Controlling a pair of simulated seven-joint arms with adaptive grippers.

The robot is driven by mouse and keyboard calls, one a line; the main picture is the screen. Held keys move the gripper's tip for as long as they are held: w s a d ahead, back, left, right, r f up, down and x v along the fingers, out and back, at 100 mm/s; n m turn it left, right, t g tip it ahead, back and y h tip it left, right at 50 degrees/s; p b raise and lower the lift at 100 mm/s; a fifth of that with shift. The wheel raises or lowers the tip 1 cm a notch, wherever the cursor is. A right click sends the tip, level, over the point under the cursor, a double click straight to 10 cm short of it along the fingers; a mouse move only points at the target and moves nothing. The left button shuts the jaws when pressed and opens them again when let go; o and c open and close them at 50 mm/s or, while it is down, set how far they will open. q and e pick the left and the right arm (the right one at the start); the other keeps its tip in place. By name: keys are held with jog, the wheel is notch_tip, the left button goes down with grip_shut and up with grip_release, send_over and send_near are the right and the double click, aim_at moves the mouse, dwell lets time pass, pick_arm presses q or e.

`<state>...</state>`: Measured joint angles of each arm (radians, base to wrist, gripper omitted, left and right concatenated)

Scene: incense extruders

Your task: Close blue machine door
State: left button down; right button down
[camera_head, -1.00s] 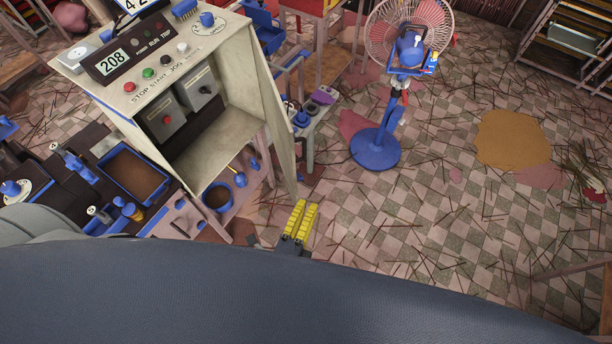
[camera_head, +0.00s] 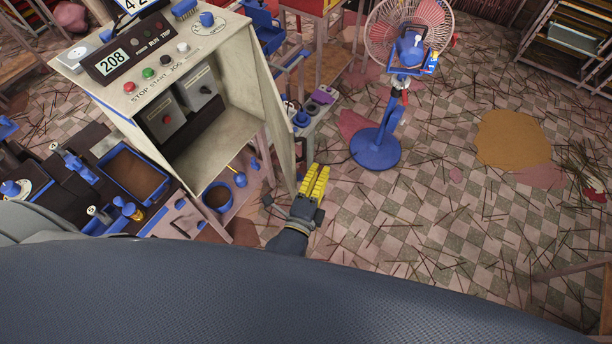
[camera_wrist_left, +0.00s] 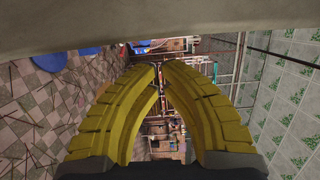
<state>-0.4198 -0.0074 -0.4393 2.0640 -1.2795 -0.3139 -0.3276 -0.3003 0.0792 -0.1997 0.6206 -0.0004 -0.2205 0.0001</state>
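The machine (camera_head: 222,62) stands at upper left, a cream cabinet with a blue lower edge and a control panel reading 208. Its cream door (camera_head: 272,105) hangs open at the cabinet's right side, seen nearly edge-on, so the interior shows. My left gripper (camera_head: 317,180) has yellow fingers held together just right of the door's lower end. In the left wrist view the fingertips (camera_wrist_left: 160,65) meet with nothing visible between them. A pale panel (camera_wrist_left: 120,22), seemingly the door, crosses the top of that view. I cannot tell whether the fingers touch it. My right gripper is not in view.
A blue fan (camera_head: 377,147) stands on the floor to the right of the door. A small side table (camera_head: 312,118) with items is behind the door. A blue tray (camera_head: 133,172) lies at left. The checkered floor at right is mostly open, with scattered sticks.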

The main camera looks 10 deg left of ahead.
pick_arm(q)
jog(key=shift+s+a+f, duration=0.1)
jog(key=shift+s+a, duration=0.45)
jog(key=shift+a, duration=0.3)
jog(key=shift+s+a, duration=0.55)
jog(key=shift+a, duration=0.25)
jog(key=shift+s+a, duration=0.1)
